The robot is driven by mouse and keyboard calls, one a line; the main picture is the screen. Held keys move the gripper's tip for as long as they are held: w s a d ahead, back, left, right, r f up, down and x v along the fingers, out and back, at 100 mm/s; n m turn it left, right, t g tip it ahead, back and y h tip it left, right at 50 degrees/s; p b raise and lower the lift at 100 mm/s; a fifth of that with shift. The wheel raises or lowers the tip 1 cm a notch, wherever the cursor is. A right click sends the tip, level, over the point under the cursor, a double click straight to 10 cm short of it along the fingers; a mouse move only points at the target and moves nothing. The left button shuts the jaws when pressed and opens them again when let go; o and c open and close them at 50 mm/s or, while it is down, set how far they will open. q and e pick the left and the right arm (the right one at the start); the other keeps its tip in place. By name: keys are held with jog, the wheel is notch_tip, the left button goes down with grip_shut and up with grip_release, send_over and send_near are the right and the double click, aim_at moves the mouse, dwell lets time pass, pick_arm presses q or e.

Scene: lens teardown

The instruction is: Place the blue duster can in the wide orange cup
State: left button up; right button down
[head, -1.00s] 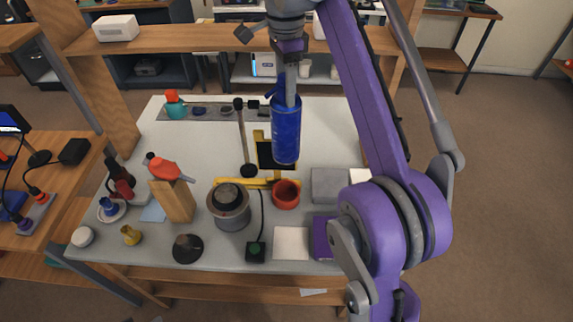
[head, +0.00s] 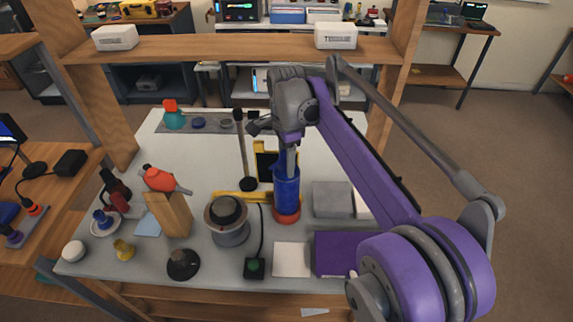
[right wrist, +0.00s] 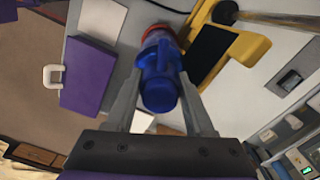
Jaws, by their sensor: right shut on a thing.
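The blue duster can (head: 286,190) stands upright at the orange cup (head: 287,217), its lower end at the cup's mouth and apparently inside it. My right gripper (head: 288,165) is shut on the upper part of the can from above. In the right wrist view, the can (right wrist: 160,85) sits between the two fingers (right wrist: 162,105), with the orange-red rim of the cup (right wrist: 160,33) just beyond its far end. How deep the can sits is hidden. My left gripper is not in view.
A grey pot (head: 229,222) stands left of the cup, and a yellow stand (head: 232,196) lies behind it. A grey block (head: 333,199) and a purple block (head: 345,252) lie to the right. A white pad (head: 292,259) lies in front.

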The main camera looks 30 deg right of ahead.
jog(key=shift+f, duration=0.6)
jog(key=shift+c, duration=1.4)
grip_release()
jog(key=shift+f, duration=0.1)
notch_tip(320, 180, up, 12)
jog(key=shift+r+p, duration=0.2)
jog(key=shift+p, duration=0.55)
jog(key=s+a+f+n+t, duration=0.2)
jog(key=s+a+f+n, duration=0.3)
jog(key=s+f+n, duration=0.5)
jog(key=s+a+f+n+t, duration=0.3)
jog(key=s+a+f+n, duration=0.2)
jog(key=s+f+n, duration=0.4)
jog(key=s+f, duration=0.3)
jog(key=shift+a+f+n, duration=0.2)
jog(key=shift+f+n, duration=0.2)
